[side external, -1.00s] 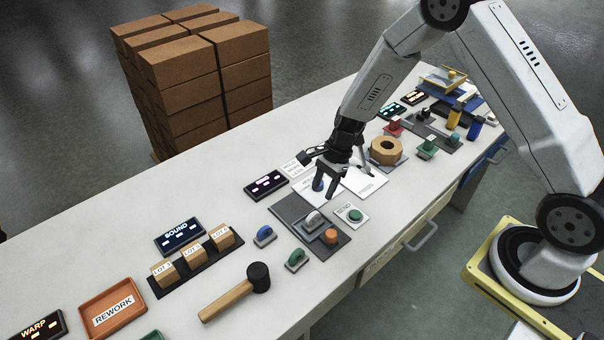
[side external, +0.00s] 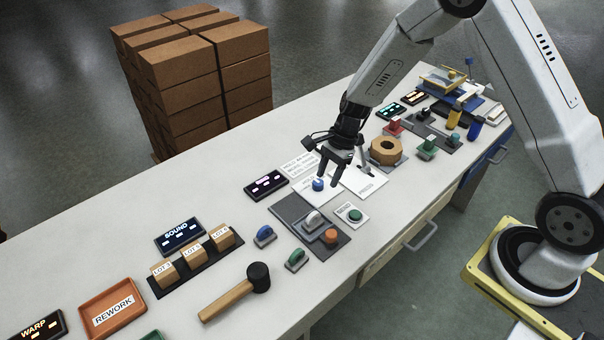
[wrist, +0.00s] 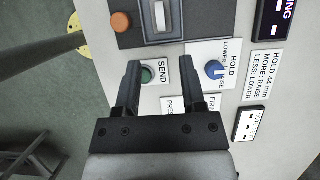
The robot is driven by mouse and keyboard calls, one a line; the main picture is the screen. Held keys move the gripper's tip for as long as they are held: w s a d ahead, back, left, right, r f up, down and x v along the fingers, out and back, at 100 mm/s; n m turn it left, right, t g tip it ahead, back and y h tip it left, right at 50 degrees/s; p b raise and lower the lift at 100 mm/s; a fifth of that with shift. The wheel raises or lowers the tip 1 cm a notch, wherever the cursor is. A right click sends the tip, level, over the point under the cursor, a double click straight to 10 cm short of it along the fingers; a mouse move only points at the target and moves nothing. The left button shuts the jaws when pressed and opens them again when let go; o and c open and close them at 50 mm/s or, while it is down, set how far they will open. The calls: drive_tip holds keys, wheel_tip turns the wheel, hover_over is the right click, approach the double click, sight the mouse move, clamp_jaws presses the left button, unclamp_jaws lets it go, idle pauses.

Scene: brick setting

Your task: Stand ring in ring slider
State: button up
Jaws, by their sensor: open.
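A dark grey plate (side external: 288,207) carries a pale silver slider grip (side external: 313,219) and an orange knob (side external: 331,237). A display (wrist: 272,16), partly cut off, ends in "NG". A blue knob (side external: 318,184) sits on a white card marked with lower and raise text; it also shows in the wrist view (wrist: 213,70). A green button (wrist: 148,75) sits on a SEND card. My gripper (wrist: 162,74) is open and empty above the cards, the SEND button by its left finger. I see no loose ring that I can name with certainty.
A wooden octagonal piece with a round hole (side external: 386,149) stands right of my gripper. Labelled boxes (side external: 193,252) and a REWORK tray (side external: 112,307) are at left.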

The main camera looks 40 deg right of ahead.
drive_tip(key=shift+r, duration=0.1)
drive_tip(key=s+r+n+t+h, duration=0.1)
drive_tip(key=s+r+n+h, duration=0.1)
drive_tip(key=s+r+n, duration=0.3)
drive_tip(key=s+d+r+n+t+h, duration=0.1)
drive_tip(key=s+r+n+h, duration=0.1)
drive_tip(key=s+r+n, duration=0.4)
drive_tip(key=s+n, duration=0.4)
drive_tip(key=n, duration=0.3)
drive_tip(key=shift+s+d+r+t, duration=0.15)
drive_tip(key=shift+s+t, duration=0.05)
drive_tip(key=shift+t, duration=0.1)
